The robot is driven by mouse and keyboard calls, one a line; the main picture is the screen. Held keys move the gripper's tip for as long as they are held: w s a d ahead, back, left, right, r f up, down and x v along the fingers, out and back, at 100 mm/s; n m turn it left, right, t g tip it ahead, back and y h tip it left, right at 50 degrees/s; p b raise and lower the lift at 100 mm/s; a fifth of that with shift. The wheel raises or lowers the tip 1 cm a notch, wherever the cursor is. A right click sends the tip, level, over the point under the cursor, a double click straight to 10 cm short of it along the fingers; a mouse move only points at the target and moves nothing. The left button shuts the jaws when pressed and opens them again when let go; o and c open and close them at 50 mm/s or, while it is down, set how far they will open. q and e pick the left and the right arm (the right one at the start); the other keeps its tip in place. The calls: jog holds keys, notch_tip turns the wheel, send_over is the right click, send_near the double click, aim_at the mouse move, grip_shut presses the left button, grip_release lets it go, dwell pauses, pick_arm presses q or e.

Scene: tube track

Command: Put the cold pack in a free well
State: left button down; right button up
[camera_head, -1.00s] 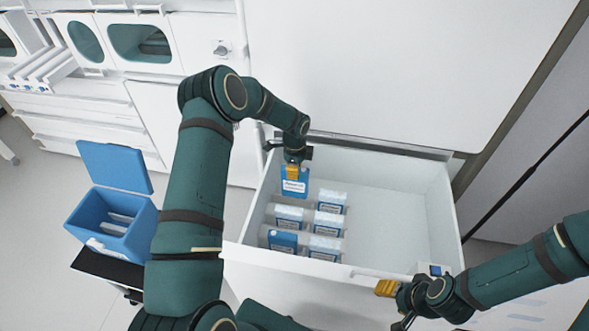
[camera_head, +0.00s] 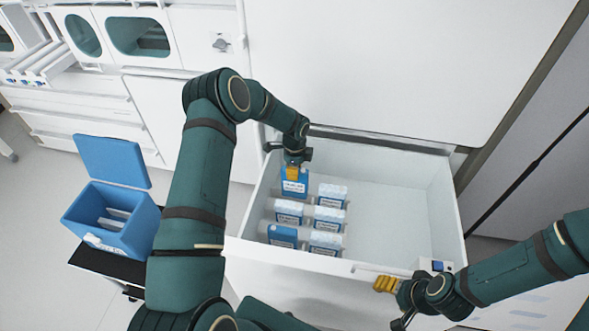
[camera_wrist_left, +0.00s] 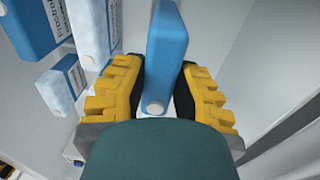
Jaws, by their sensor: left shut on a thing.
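The cold pack (camera_head: 294,187) is a blue slab with a white label, upright at the back left inside the open drawer. My left gripper (camera_head: 293,172) is shut on its top. The left wrist view shows the blue pack (camera_wrist_left: 166,50) between the yellow fingers (camera_wrist_left: 155,92). The wells are mostly hidden; several packs stand in two columns there, including a frosted pack (camera_head: 332,196) to the right and another (camera_head: 289,212) in front. I cannot tell whether the held pack's lower end is inside a well. My right gripper (camera_head: 387,284) is at the drawer's front rim; its finger gap is unclear.
The white drawer (camera_head: 400,190) has bare floor on its right side. A blue cooler box (camera_head: 113,215) with its lid open stands on a dark stand at the left, with pale items inside. A small device (camera_head: 436,265) sits at the drawer's front right.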

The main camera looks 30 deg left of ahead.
pick_arm(q)
jog(key=shift+f, duration=1.3)
jog(key=shift+f, duration=1.55)
jog(key=shift+f, duration=0.25)
jog(key=c, duration=0.8)
grip_release()
jog(key=shift+o, duration=0.2)
